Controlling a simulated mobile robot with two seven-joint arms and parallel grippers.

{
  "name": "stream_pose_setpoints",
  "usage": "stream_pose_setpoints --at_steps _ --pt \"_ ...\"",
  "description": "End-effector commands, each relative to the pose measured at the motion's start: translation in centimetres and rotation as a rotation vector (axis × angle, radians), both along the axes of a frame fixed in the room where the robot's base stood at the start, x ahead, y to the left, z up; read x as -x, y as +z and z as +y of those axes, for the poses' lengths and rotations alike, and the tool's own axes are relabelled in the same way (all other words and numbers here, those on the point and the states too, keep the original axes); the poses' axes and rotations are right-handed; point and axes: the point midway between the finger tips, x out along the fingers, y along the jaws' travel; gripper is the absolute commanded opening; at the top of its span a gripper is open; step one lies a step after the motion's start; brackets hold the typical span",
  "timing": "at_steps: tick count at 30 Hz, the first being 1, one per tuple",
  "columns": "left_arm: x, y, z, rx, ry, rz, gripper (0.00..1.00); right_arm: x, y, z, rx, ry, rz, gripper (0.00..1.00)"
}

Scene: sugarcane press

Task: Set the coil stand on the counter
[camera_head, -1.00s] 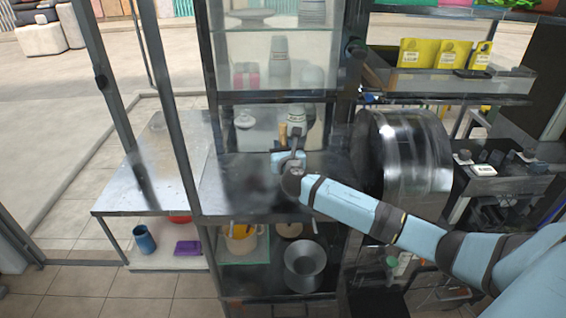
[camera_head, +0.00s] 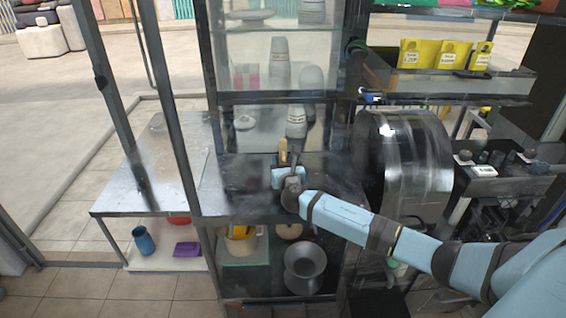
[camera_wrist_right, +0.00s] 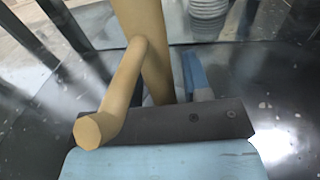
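The coil stand (camera_head: 283,152) is a tan, wood-like post with an angled branch. In the right wrist view the coil stand (camera_wrist_right: 148,45) rises in front of the palm, its branch leaning toward the camera. My right gripper (camera_head: 285,172) has it between its fingers; one blue fingertip shows just right of the post, and the other is mostly hidden. The gripper is over the dark counter (camera_head: 240,185), low near its surface. The stand's foot is hidden, so I cannot tell whether it touches the counter. My left gripper is not in view.
A big shiny drum (camera_head: 405,155) is close on the right. A dark frame post (camera_head: 178,130) rises on the left. The counter's left part is clear.

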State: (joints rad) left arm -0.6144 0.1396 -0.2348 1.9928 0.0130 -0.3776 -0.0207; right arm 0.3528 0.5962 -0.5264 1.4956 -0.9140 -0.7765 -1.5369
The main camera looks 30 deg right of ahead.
Motion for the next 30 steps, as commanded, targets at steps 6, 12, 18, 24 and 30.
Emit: stream_pose_setpoints --at_steps 6,12,18,24,30 --pt "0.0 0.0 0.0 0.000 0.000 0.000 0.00 0.0 0.0 0.0 0.000 0.000 0.000 0.51" --pt "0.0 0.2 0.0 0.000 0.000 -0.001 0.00 0.5 0.2 0.2 0.001 0.000 0.001 0.51" --pt "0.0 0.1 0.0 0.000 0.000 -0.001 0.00 3.9 0.1 1.6 -0.001 0.003 0.002 0.51" --pt "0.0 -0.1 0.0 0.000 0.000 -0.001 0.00 7.9 0.2 3.3 0.000 0.002 0.001 0.51" --pt "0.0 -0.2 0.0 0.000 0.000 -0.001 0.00 10.4 0.3 4.3 -0.001 0.001 0.001 0.51"
